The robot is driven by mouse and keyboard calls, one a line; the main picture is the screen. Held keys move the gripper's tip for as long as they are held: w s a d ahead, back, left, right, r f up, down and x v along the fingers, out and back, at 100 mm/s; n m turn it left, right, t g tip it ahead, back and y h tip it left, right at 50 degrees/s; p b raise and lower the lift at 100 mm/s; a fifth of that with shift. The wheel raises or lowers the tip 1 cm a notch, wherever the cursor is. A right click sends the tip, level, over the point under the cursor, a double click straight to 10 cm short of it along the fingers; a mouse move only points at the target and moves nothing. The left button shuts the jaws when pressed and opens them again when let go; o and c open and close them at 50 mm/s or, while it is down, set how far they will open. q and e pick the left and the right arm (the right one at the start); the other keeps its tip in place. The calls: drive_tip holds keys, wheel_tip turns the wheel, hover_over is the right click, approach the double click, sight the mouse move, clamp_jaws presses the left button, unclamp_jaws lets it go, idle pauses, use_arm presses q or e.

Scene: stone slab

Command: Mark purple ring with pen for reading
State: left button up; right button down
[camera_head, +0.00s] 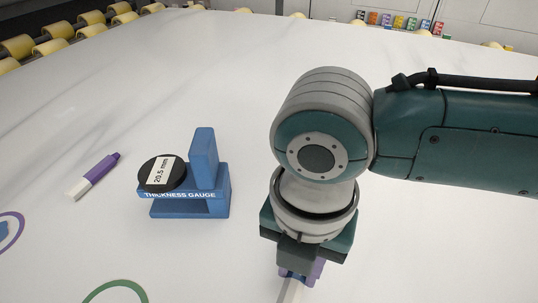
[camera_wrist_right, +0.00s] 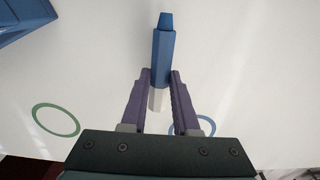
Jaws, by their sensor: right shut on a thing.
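The purple ring (camera_head: 20,227) is drawn on the slab at the left edge of the head view, cut off by the frame. A small blue shape (camera_head: 2,229) shows inside it. A purple-and-white pen (camera_head: 93,177) lies on the slab left of the blue thickness gauge (camera_head: 218,183), whose black dial (camera_head: 160,173) reads 20.5 mm. My right gripper (camera_head: 300,275), with purple fingers, is shut on a blue-and-white pen (camera_wrist_right: 163,45). I cannot tell whether that pen touches the slab. My left gripper is not in view.
A green ring (camera_head: 115,284) is drawn at the bottom of the head view. A blue ring (camera_wrist_right: 208,124) is partly hidden by a finger in the wrist view. Yellow rollers (camera_head: 50,46) line the far edge. Small coloured items (camera_head: 398,22) stand at the back.

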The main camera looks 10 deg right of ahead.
drive_tip(key=shift+f, duration=0.5)
drive_tip(key=c, duration=0.6)
unclamp_jaws()
